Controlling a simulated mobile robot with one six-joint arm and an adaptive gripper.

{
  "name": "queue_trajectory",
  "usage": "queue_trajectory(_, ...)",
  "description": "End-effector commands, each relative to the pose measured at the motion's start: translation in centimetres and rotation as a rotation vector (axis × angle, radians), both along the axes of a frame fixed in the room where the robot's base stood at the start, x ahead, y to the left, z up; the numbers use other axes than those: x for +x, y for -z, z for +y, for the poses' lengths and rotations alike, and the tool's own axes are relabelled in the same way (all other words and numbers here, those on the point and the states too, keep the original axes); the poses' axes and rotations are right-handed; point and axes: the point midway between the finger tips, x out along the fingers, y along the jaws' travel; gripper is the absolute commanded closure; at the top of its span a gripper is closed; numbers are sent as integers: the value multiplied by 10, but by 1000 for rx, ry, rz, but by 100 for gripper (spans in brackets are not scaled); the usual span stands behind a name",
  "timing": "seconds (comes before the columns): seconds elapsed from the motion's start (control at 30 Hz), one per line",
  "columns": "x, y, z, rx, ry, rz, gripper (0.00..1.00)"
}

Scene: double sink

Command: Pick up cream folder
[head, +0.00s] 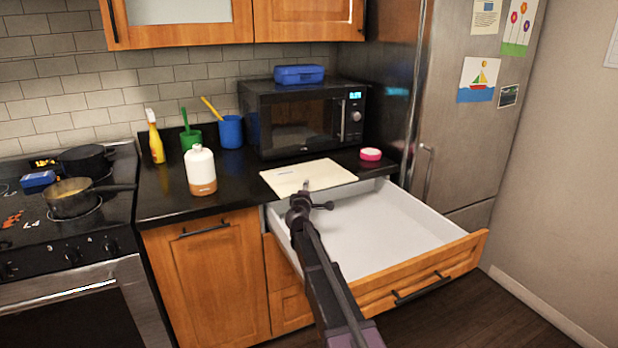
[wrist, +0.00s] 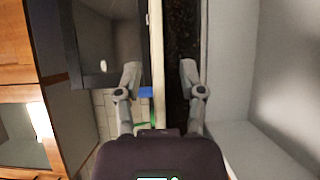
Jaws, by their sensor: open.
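The cream folder (head: 312,175) lies flat on the dark counter in front of the microwave, its front edge at the counter's front edge. In the wrist view the folder (wrist: 157,50) shows nearly edge-on as a thin cream strip. My gripper (head: 304,188) is at the folder's front edge, above the open drawer. In the wrist view my gripper (wrist: 159,66) is open, with one finger on each side of the strip and visible gaps between. My gripper hides a small part of the folder's front edge in the head view.
The open white drawer (head: 385,235) is empty and lies below my gripper. The microwave (head: 300,115) stands behind the folder, and a pink round item (head: 370,154) sits to its right. A white bottle (head: 200,168) and blue cup (head: 231,131) stand left. The fridge (head: 450,110) is at right.

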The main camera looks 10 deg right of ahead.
Motion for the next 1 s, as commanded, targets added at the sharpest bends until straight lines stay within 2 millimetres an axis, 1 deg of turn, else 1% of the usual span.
queue_trajectory(0.17,0,0,0,0,0,0,49)
queue_trajectory(0.2,0,0,0,0,0,0,60)
queue_trajectory(0.27,0,0,1,0,0,0,78)
queue_trajectory(0.3,0,0,1,0,0,0,90)
queue_trajectory(0.33,0,0,1,0,0,0,99)
queue_trajectory(0.77,0,0,1,0,-1,0,100)
queue_trajectory(1.0,0,-6,2,0,-1,0,100)
